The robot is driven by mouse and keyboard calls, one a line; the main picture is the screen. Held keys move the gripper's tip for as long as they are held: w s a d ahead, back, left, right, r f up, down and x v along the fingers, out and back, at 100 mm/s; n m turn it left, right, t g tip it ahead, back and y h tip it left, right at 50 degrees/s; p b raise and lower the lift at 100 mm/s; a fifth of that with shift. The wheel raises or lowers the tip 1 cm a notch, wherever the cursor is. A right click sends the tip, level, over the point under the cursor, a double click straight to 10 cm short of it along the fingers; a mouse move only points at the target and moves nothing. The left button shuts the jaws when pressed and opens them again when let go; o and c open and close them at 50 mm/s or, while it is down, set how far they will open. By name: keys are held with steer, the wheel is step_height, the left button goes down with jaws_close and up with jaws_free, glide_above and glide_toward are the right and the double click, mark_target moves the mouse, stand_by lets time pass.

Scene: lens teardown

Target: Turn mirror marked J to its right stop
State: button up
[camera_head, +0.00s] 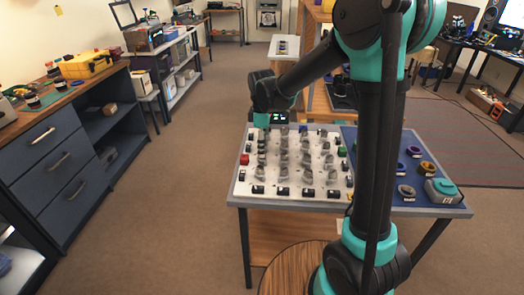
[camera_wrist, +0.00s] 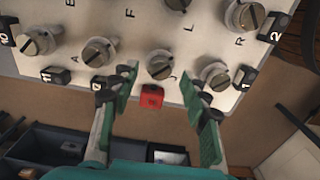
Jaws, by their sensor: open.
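My gripper (camera_wrist: 158,84) is open and empty, one finger on each side of the mirror in the picture; I see no contact. In the head view, my gripper (camera_head: 263,121) is over the far left part of the board (camera_head: 240,187). I cannot pick out mirror J there.
A red block (camera_wrist: 151,97) sits at the board edge, between the fingers in the picture. Neighbouring mirrors (camera_wrist: 98,51) and (camera_wrist: 214,74) stand close on either side. Black numbered blocks line the edge. A blue mat (camera_head: 371,150) with rings and a grey-teal device (camera_head: 442,191) lies right.

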steer(key=shift+f, duration=1.05)
jaws_close()
